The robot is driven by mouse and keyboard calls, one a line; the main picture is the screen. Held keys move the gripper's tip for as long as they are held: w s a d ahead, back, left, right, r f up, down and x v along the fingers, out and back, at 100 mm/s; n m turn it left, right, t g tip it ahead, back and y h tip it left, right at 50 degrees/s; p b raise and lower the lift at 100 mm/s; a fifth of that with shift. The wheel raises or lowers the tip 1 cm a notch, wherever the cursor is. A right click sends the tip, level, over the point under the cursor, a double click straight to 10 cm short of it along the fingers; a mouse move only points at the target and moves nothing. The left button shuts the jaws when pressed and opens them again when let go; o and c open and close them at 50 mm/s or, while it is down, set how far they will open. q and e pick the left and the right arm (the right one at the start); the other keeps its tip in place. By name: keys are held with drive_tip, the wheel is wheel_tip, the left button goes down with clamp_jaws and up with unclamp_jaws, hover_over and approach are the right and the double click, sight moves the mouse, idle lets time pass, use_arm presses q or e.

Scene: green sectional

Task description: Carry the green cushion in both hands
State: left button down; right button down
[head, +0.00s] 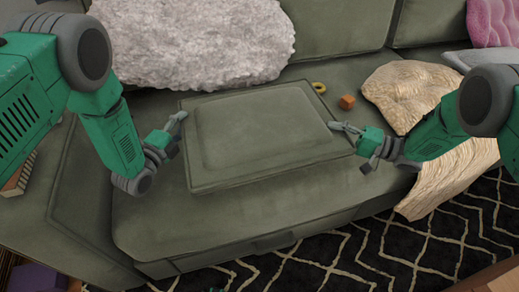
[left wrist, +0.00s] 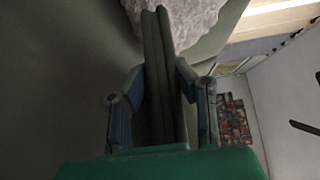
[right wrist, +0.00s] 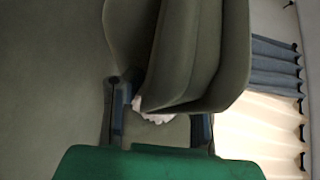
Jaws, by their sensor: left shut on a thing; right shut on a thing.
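The green cushion (head: 260,130) is a flat, square pad over the seat of the green sectional in the head view. My left gripper (head: 178,120) is at its left edge, and my right gripper (head: 340,127) is at its right edge. In the left wrist view the cushion's edge (left wrist: 158,75) stands between the two fingers, which are shut on it. In the right wrist view the cushion (right wrist: 190,50) passes between the fingers, which are shut on it. I cannot tell how far the cushion is above the seat.
A white fluffy pillow (head: 195,38) lies behind the cushion. A small orange cube (head: 347,102) and a yellow ring (head: 319,87) lie near its far right corner. A tan throw (head: 410,90) drapes over the seat at right. A black patterned rug (head: 370,245) covers the floor in front.

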use_arm(q)
drive_tip(key=shift+a, duration=0.1)
use_arm(e)
drive_tip(key=shift+d, duration=0.15)
